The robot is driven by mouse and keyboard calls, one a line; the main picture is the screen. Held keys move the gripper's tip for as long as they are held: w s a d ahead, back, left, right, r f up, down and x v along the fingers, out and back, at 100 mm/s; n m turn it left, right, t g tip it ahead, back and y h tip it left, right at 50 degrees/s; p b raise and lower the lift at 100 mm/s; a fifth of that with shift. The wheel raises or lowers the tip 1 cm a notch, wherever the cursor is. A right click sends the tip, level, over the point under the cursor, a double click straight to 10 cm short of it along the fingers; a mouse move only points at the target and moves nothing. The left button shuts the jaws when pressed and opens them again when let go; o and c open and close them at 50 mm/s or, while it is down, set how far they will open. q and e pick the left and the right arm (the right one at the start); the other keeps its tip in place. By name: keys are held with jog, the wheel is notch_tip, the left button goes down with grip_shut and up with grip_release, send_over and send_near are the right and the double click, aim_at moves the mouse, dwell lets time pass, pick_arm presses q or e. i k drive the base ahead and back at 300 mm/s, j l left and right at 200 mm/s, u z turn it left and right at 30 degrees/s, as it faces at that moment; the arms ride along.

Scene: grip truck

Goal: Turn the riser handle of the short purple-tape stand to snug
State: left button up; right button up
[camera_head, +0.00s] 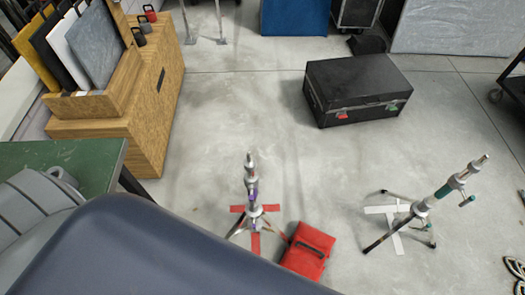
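The short stand with purple tape (252,192) stands upright on a red tape cross (255,243) on the floor, near the middle of the head view. Its upper column is silver, and its legs spread at the base. Its riser handle is too small to make out clearly. A second stand with green tape (442,190) stands to the right on a white tape mark (393,210). Neither of my grippers shows. A large dark blue-grey rounded shape, which I cannot identify for sure, fills the lower left foreground.
A red bag (309,247) lies right beside the purple-tape stand's legs. A black case (356,88) sits on the floor behind. A wooden cart (150,125) with upright panels and a green-topped table (85,160) stand at left. The floor between cart and stands is clear.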

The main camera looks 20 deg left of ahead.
aim_at(251, 198)
jog(key=u, duration=0.9)
